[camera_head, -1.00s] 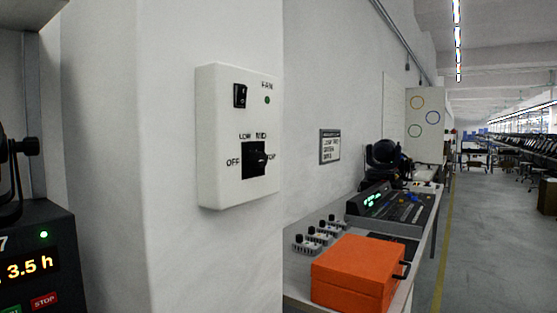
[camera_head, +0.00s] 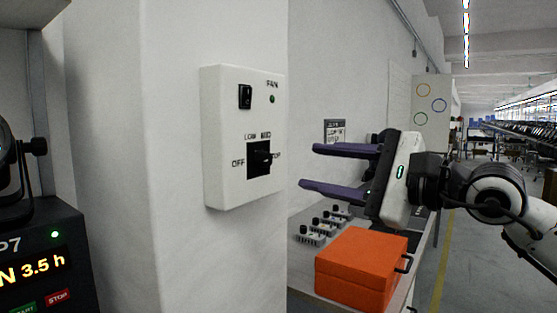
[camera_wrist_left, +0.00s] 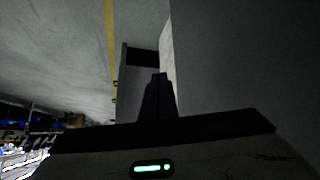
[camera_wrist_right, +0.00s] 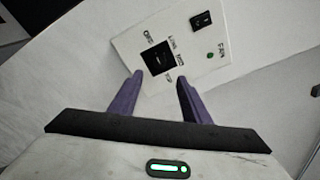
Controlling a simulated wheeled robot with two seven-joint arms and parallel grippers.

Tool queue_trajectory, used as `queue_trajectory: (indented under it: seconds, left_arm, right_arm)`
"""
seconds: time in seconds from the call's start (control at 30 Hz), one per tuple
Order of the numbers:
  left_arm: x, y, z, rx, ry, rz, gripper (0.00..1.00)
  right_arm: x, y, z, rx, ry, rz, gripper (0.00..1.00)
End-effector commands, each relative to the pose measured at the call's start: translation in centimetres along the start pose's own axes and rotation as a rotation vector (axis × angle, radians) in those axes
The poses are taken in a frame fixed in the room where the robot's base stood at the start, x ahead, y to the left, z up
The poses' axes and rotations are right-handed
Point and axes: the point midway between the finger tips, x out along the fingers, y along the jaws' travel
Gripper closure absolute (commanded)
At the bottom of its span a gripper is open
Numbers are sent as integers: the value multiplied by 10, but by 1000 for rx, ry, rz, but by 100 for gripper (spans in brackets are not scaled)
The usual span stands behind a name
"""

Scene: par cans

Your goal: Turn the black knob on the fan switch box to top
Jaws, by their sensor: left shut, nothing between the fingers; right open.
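The white fan switch box (camera_head: 225,125) is mounted on the wall, left of centre in the head view. Its black knob (camera_head: 260,157) sits on a black square plate with the labels OFF, LOW, MID and TOP around it; I cannot tell its exact setting. My right gripper (camera_head: 309,167) is open and empty, its purple fingers pointing left, to the right of the box and apart from it. In the right wrist view the knob (camera_wrist_right: 158,58) shows just beyond the fingertips (camera_wrist_right: 160,78). My left gripper (camera_wrist_left: 160,78) is shut and empty, visible only in its wrist view.
A black rocker switch (camera_head: 245,96) and a green light (camera_head: 272,99) are above the knob. An orange case (camera_head: 355,268) and small knobbed units (camera_head: 318,232) stand on the bench below my right gripper. A dark device with a lit display (camera_head: 45,262) is at lower left.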

Motion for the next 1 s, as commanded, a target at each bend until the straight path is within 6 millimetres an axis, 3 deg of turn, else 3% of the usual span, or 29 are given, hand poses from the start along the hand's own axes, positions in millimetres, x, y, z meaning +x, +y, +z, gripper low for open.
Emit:
queue_trajectory:
  seconds: [0.5,0.7,0.97,1.0]
  left_arm:
    - [-16,-4,-10,-12,2,-10,100]
    - [-17,-5,-3,-15,-14,-12,100]
    - [-17,-5,-2,-13,-14,-11,100]
    - [-17,-5,-3,-13,-14,-11,100]
  right_arm:
    - [85,-1,3,3,-3,0,57]
    - [98,0,2,3,-3,1,57]
    - [99,1,1,3,-3,1,57]
    - [99,1,1,3,-3,1,63]
